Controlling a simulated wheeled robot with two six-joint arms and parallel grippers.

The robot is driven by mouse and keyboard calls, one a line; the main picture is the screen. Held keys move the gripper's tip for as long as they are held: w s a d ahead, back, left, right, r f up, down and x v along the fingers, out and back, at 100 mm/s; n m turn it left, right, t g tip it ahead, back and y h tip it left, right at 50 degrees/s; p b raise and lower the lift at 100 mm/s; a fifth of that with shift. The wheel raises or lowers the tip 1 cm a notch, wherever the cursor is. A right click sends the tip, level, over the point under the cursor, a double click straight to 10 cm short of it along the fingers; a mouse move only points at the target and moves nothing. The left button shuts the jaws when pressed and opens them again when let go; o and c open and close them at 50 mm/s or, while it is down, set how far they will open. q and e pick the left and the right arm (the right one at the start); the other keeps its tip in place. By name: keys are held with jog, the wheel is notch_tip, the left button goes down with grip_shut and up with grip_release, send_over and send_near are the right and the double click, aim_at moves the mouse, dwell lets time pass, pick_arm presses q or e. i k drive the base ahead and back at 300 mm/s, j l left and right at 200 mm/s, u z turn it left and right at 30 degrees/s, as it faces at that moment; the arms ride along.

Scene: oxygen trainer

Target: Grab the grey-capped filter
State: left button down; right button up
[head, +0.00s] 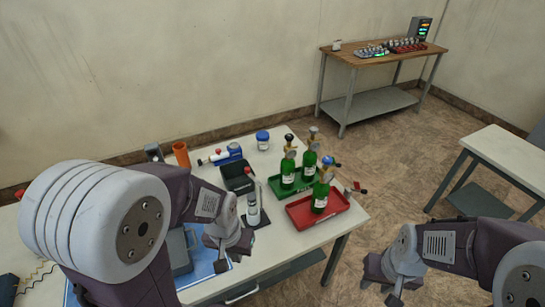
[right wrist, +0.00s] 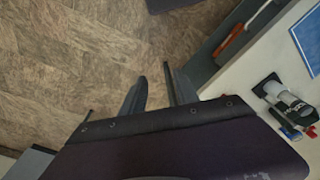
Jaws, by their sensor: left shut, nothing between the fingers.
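I cannot make out a grey-capped filter for certain. A clear and white upright cylinder (head: 253,208) stands on a dark mat on the near table, and a blue-capped jar (head: 263,141) stands farther back. My left gripper (head: 221,263) is shut and empty, low over the blue mat at the table's left, to the left of the cylinder. My right gripper (head: 394,297) hangs off the table's right side. In the right wrist view its fingers (right wrist: 157,92) are apart, with nothing between them, above the floor.
Green bottles stand on a green tray (head: 274,195) and a red tray (head: 340,204). A black bin (head: 237,170), an orange cup (head: 181,154) and a blue-white device (head: 228,153) are at the back. A side table (head: 510,150) stands right, with open floor between.

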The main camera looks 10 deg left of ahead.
aim_at(251, 198)
jog(key=i+u, duration=0.1)
jog(key=u, duration=0.35)
jog(key=i+u, duration=0.1)
jog(key=u, duration=0.35)
jog(key=i+l+u, duration=0.1)
jog(key=u, duration=0.35)
jog(key=i+l+u, duration=0.1)
jog(key=u, duration=0.35)
